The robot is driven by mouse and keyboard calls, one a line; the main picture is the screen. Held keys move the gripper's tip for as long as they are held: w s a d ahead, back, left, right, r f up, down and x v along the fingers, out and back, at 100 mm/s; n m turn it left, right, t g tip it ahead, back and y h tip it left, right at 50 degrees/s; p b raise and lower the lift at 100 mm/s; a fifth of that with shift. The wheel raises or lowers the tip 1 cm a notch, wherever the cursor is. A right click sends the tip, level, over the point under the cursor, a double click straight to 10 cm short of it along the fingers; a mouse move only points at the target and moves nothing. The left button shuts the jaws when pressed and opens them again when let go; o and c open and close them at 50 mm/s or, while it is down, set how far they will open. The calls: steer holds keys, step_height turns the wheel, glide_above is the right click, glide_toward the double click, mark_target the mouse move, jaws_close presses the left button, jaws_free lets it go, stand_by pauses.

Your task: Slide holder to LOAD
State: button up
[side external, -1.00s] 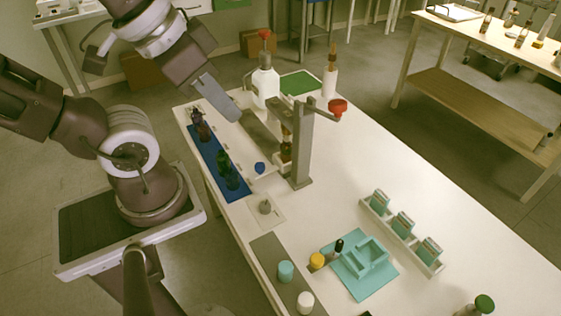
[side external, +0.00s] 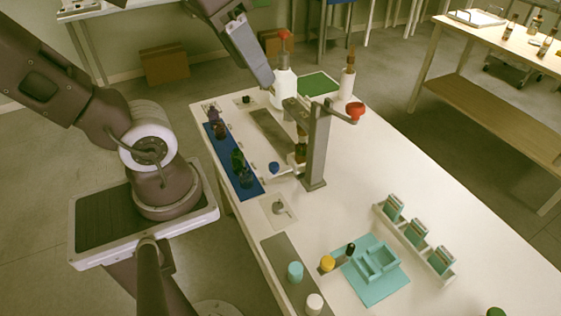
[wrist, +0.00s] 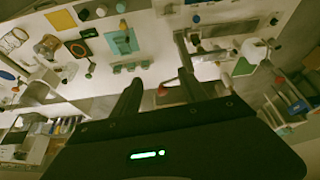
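A grey metal press stand (side external: 316,150) with a red knob (side external: 355,110) rises from the table beside a grey slide track (side external: 270,132). A small pale holder (side external: 285,168) with a blue knob (side external: 274,168) appears to sit by the track's near end. An amber bottle (side external: 300,150) stands there, partly hidden by the stand. I cannot read a LOAD mark. My gripper (side external: 268,82) is raised at the far end of the table, beside the white pump bottle (side external: 284,92). In the wrist view its two fingers (wrist: 158,65) are apart with nothing between them.
A blue mat (side external: 222,150) with several dark bottles lies left of the track. A teal tray (side external: 375,275) and a rack of teal packets (side external: 418,235) are at the near right. A green pad (side external: 318,84) lies at the far end. The table's right middle is clear.

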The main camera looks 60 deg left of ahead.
steer(key=w+a+r+n+g, duration=0.1)
steer(key=w+a+n+g, duration=0.3)
steer(key=w+a, duration=0.55)
steer(key=n+g, duration=0.1)
steer(key=n, duration=0.3)
glide_above(274, 164)
step_height(274, 164, down, 4)
step_height(274, 164, down, 38)
steer(key=shift+s+d+r, duration=0.1)
steer(key=shift+r, duration=0.15)
jaws_close()
steer(key=shift+r, duration=0.1)
